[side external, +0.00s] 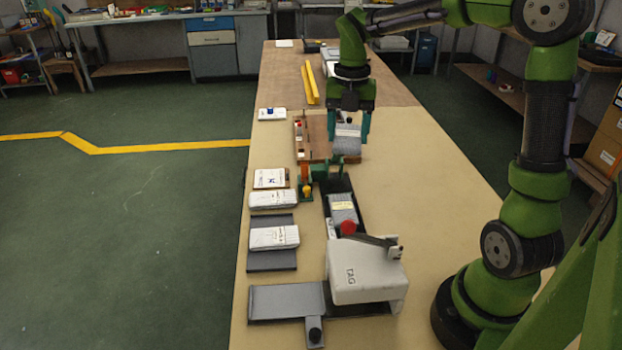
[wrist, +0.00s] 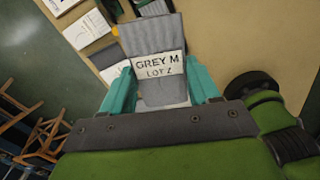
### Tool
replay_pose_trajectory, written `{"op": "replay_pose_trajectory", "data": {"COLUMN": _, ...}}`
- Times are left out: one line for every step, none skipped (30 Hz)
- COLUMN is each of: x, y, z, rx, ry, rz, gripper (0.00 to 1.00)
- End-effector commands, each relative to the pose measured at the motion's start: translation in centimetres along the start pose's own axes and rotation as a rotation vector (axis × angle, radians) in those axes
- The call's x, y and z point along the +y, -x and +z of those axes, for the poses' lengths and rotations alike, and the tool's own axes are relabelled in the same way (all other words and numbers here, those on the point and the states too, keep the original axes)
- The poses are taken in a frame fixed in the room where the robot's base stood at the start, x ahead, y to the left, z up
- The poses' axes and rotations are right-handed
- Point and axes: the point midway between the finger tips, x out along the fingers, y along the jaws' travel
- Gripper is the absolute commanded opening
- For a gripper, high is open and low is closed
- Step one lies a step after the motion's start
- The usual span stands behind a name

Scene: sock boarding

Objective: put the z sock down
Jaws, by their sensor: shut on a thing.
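The z sock (side external: 347,145) is a flat grey piece with a pale label band. In the wrist view the z sock (wrist: 152,38) shows its label, which reads "GREY M" and "LOT Z". My gripper (side external: 348,133) has its teal fingers on the two side edges of the sock and is shut on it. In the side view the sock appears over or beside the right end of a brown wooden board (side external: 314,150). I cannot tell whether it touches anything below.
Another grey banded piece (side external: 342,208) lies on a dark tray. A white tag machine (side external: 365,275) stands nearer, beside a grey plate (side external: 287,299). White packs (side external: 273,199) line the left edge. Yellow bars (side external: 312,85) lie behind. The table's right side is clear.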

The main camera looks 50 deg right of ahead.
Motion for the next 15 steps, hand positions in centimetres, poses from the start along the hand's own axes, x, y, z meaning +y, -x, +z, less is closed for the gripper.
{"op": "replay_pose_trajectory", "data": {"x": 0.0, "y": 0.1, "z": -0.1, "rx": -0.001, "ry": 0.063, "rz": 0.000, "gripper": 0.32}}
{"op": "replay_pose_trajectory", "data": {"x": -0.1, "y": 0.1, "z": -0.1, "rx": -0.001, "ry": 0.096, "rz": 0.000, "gripper": 0.32}}
{"op": "replay_pose_trajectory", "data": {"x": -0.1, "y": 0.1, "z": -0.2, "rx": 0.000, "ry": 0.133, "rz": 0.000, "gripper": 0.32}}
{"op": "replay_pose_trajectory", "data": {"x": -0.1, "y": 0.1, "z": -0.2, "rx": 0.000, "ry": 0.158, "rz": 0.000, "gripper": 0.32}}
{"op": "replay_pose_trajectory", "data": {"x": -0.2, "y": 0.1, "z": -0.2, "rx": 0.000, "ry": 0.178, "rz": 0.000, "gripper": 0.32}}
{"op": "replay_pose_trajectory", "data": {"x": -0.2, "y": 0.0, "z": -0.2, "rx": 0.001, "ry": 0.199, "rz": -0.001, "gripper": 0.32}}
{"op": "replay_pose_trajectory", "data": {"x": -0.2, "y": -0.2, "z": -0.3, "rx": 0.002, "ry": 0.211, "rz": -0.001, "gripper": 0.32}}
{"op": "replay_pose_trajectory", "data": {"x": -0.2, "y": -0.5, "z": -0.3, "rx": 0.002, "ry": 0.219, "rz": -0.002, "gripper": 0.32}}
{"op": "replay_pose_trajectory", "data": {"x": -0.2, "y": -1.0, "z": -0.3, "rx": 0.003, "ry": 0.227, "rz": -0.002, "gripper": 0.32}}
{"op": "replay_pose_trajectory", "data": {"x": -0.2, "y": -1.5, "z": -0.3, "rx": 0.004, "ry": 0.230, "rz": -0.002, "gripper": 0.32}}
{"op": "replay_pose_trajectory", "data": {"x": -0.2, "y": -2.2, "z": -0.3, "rx": 0.006, "ry": 0.231, "rz": -0.003, "gripper": 0.32}}
{"op": "replay_pose_trajectory", "data": {"x": -0.2, "y": -3.2, "z": -0.4, "rx": 0.008, "ry": 0.231, "rz": -0.003, "gripper": 0.32}}
{"op": "replay_pose_trajectory", "data": {"x": -0.3, "y": -4.0, "z": -0.4, "rx": 0.008, "ry": 0.231, "rz": -0.004, "gripper": 0.32}}
{"op": "replay_pose_trajectory", "data": {"x": -0.2, "y": -4.8, "z": -0.3, "rx": 0.007, "ry": 0.231, "rz": -0.004, "gripper": 0.32}}
{"op": "replay_pose_trajectory", "data": {"x": -0.3, "y": -5.9, "z": -0.4, "rx": 0.009, "ry": 0.230, "rz": -0.004, "gripper": 0.32}}
